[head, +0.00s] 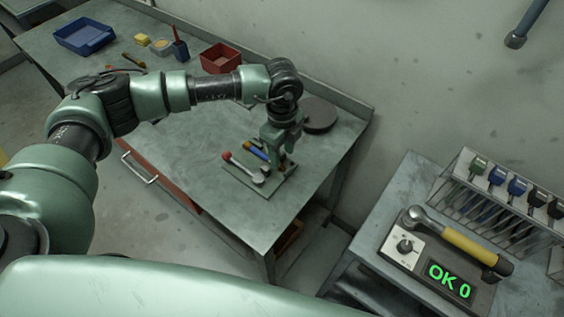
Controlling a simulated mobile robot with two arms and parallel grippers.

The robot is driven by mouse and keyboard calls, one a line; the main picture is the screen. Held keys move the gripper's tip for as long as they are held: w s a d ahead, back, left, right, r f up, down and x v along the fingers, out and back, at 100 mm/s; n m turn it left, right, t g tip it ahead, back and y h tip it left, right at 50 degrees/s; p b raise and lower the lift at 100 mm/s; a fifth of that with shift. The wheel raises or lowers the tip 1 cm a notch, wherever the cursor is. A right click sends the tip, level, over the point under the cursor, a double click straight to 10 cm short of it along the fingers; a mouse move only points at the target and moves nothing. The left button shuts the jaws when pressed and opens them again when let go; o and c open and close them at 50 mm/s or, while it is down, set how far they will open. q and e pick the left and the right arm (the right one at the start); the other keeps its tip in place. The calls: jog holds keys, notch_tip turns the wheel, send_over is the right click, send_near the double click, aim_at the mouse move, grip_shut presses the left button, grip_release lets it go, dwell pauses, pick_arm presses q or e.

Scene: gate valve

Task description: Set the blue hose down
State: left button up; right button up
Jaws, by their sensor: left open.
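My left gripper (276,152) is open and points down over a small plate (244,183) on the workbench. A short blue piece (252,146) shows beside the fingers, next to a yellow part (262,157). I cannot tell whether it is the blue hose, or whether it touches the fingers. A lever with a red ball (227,156) and a grey end lies on the plate, left of the gripper. The arm and fingers hide part of the plate. My right gripper is not in view.
The workbench (190,180) is clear left of the plate. A round dark disc (319,115) lies behind the gripper. A blue tray (85,36) and a red bin (220,57) stand at the back. A side table at right holds a box reading "OK 0" (449,281) and a tool rack (500,195).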

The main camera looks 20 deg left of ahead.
pick_arm(q)
notch_tip(320, 180, up, 7)
jog(key=b, duration=0.1)
jog(key=shift+s, duration=0.1)
dwell(0.6)
